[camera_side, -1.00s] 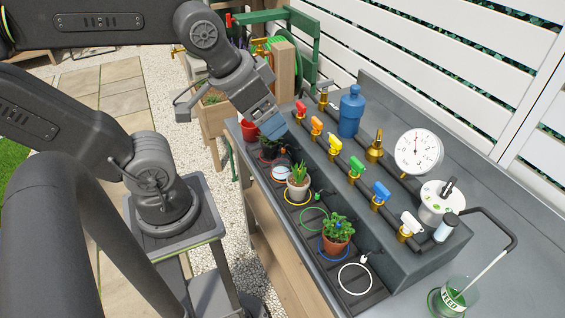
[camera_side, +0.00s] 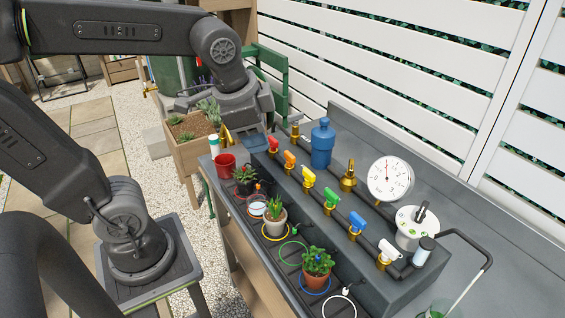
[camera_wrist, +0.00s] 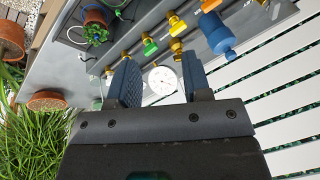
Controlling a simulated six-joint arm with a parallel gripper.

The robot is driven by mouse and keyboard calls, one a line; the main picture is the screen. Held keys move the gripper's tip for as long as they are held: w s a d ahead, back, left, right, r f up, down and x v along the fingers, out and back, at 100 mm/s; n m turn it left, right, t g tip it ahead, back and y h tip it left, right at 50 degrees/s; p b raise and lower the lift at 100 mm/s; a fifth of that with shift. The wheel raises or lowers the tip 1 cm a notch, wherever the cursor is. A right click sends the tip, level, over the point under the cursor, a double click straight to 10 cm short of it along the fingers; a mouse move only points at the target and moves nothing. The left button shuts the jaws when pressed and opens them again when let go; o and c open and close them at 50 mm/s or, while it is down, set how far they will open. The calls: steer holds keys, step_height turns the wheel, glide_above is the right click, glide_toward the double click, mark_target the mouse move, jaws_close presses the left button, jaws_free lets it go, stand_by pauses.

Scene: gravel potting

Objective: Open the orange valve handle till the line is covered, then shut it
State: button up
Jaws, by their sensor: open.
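The orange valve handle (camera_side: 290,158) is second from the far left end of the row of coloured handles on the grey bench manifold, between the red handle (camera_side: 273,144) and the yellow handle (camera_side: 308,177). A small clear dish (camera_side: 257,209) stands in the row of pots below; any line on it is too small to make out. My gripper (camera_side: 256,141) is at the manifold's far left end, near the red handle and apart from the orange one. In the wrist view my gripper (camera_wrist: 160,84) has its fingers spread with nothing held between them.
Green (camera_side: 331,198), blue (camera_side: 357,222) and white (camera_side: 390,250) handles continue the row. A blue bottle (camera_side: 321,145), a brass fitting (camera_side: 348,178) and a dial gauge (camera_side: 390,179) stand behind. Potted plants (camera_side: 275,220) line the front channel, with a red pot (camera_side: 225,166) at its far end.

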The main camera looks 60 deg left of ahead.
mark_target(290, 154)
steer(key=w+m, duration=0.2)
steer(key=w+a+m+g+y, duration=0.1)
steer(key=w+m, duration=0.2)
steer(key=w+a+m+g, duration=0.1)
steer(key=w+m, duration=0.1)
steer(key=w, duration=0.1)
steer(key=shift+w+a+f+y, duration=0.15)
steer(key=shift+f+y, duration=0.1)
steer(key=shift+y, duration=0.15)
steer(key=shift+c, duration=0.3)
steer(key=w+a+f+m+g+y, duration=0.1)
steer(key=w+a+f+m+g, duration=0.1)
steer(key=w+m, duration=0.3)
steer(key=shift+m+y, duration=0.3)
steer(key=x, duration=1.3)
steer(key=shift+w+f, duration=0.3)
steer(key=shift+f, duration=0.05)
steer(key=shift+c, duration=0.3)
jaws_close()
